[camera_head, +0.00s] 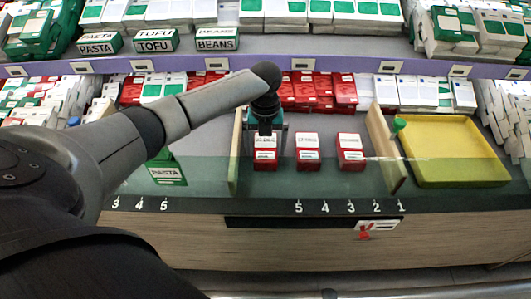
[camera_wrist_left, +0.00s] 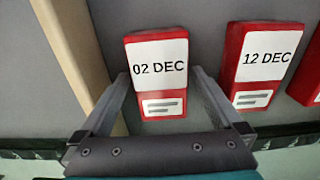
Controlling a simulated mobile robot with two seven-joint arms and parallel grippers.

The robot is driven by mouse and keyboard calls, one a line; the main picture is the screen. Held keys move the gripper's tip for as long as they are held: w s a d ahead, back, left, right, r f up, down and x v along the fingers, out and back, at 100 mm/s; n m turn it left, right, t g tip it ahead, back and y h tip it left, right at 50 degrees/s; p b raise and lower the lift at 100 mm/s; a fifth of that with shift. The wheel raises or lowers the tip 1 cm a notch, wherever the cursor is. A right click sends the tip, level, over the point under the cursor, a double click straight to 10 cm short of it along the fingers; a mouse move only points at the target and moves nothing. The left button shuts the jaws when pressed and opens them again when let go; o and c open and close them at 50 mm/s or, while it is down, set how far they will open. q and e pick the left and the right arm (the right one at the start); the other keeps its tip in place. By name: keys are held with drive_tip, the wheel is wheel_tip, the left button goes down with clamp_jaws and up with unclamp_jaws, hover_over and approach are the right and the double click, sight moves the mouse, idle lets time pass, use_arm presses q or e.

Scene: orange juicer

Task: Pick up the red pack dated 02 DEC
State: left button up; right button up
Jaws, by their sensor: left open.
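The red pack dated 02 DEC (camera_wrist_left: 160,110) lies between the two fingers of my left gripper (camera_wrist_left: 161,76) in the left wrist view. Its white label with the date faces the camera. The fingers are open, one on each side of the pack. Whether they touch it is hard to tell. In the head view, my left gripper (camera_head: 268,136) is over the leftmost of three red packs (camera_head: 265,165) and partly hides its top. My right gripper is not in view.
A red pack dated 12 DEC (camera_wrist_left: 262,65) stands just right, with another red pack (camera_head: 350,160) beyond. A wooden divider (camera_head: 235,150) is close on the left. A clear front panel (camera_head: 320,180) runs along the shelf. A yellow tray (camera_head: 455,150) is farther right.

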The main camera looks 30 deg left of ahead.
sight(265, 146)
use_arm(q)
drive_tip(key=shift+f, duration=0.15)
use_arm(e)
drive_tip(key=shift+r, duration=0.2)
use_arm(q)
drive_tip(key=c, duration=1.3)
drive_tip(key=shift+c, duration=0.6)
drive_tip(key=shift+r, duration=0.2)
drive_tip(key=shift+r, duration=0.15)
wheel_tip(265, 146, up, 8)
drive_tip(key=p, duration=0.4)
drive_tip(key=shift+f, duration=0.2)
wheel_tip(265, 146, up, 12)
drive_tip(key=p, duration=0.5)
drive_tip(key=shift+f, duration=0.15)
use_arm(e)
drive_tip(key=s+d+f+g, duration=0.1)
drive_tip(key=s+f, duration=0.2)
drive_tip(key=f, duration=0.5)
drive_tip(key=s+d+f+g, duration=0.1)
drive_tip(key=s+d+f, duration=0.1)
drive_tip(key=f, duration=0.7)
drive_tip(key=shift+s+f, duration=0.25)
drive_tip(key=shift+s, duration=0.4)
